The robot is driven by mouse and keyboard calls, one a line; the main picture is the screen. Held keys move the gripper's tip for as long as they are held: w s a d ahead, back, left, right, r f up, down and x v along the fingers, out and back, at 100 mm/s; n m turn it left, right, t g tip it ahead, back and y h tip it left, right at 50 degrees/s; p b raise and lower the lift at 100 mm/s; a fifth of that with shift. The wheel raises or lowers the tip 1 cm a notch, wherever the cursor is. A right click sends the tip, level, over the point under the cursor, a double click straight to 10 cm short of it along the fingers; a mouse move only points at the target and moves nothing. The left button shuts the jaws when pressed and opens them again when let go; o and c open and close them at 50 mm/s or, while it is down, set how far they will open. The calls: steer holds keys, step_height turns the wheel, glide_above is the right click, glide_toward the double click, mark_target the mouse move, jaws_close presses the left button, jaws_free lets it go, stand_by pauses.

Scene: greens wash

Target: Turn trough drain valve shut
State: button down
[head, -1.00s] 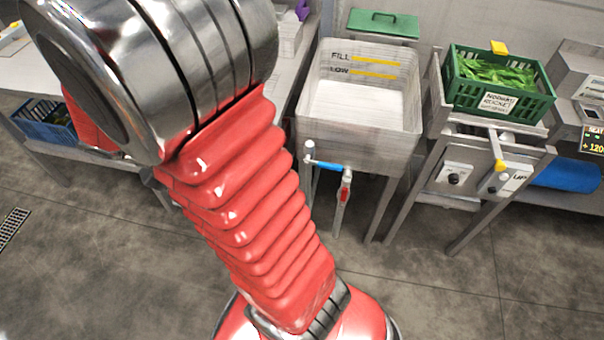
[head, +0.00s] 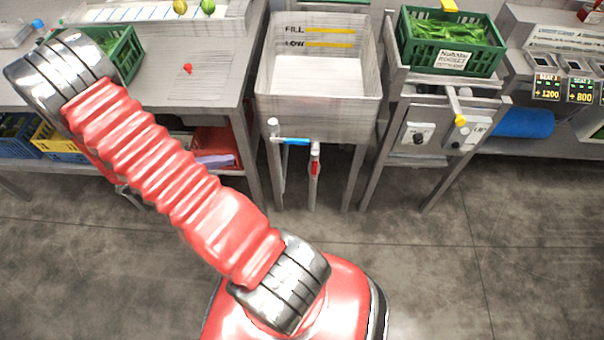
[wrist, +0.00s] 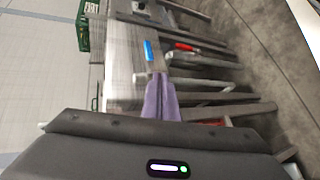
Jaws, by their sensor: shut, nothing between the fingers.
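The pale trough (head: 318,107) stands at the back, with pipework under its front. A blue lever (head: 297,141) lies level across the pipework. A red handle (head: 315,168) lies along the upright pipe just below and right of it. I cannot tell from labels which is the drain valve. In the wrist view, the blue lever (wrist: 149,52) and red handle (wrist: 185,47) appear beyond my gripper (wrist: 160,80). Its purple fingers are shut and empty, apparently apart from both handles. In the head view my arm hides most of the gripper; a lilac shape there may be its fingers.
A worktable (head: 195,80) with a shelf of crates is left of the trough. Right of it, a stand holds a green crate (head: 450,60) of greens above dials and a yellow-tipped lever (head: 457,108). The floor (head: 440,260) in front is clear.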

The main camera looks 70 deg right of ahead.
mark_target(314, 171)
steer(key=s+d+f+h, duration=0.2)
steer(key=s+f, duration=0.1)
steer(key=f, duration=0.4)
steer(key=s+d+f+n+h, duration=0.1)
steer(key=s+d+f+h, duration=0.1)
steer(key=f, duration=0.5)
steer(key=s+d+f+h, duration=0.1)
steer(key=s+d+f, duration=0.1)
steer(key=s+f, duration=0.3)
step_height(314, 171, down, 2)
steer(key=shift+f+n+h, duration=0.1)
steer(key=shift+n+h, duration=0.3)
steer(key=shift+s, duration=0.15)
steer(key=s+a+x, duration=0.1)
steer(key=s+x, duration=0.1)
steer(key=x, duration=1)
steer(key=shift+s, duration=0.35)
steer(key=shift+d, duration=0.1)
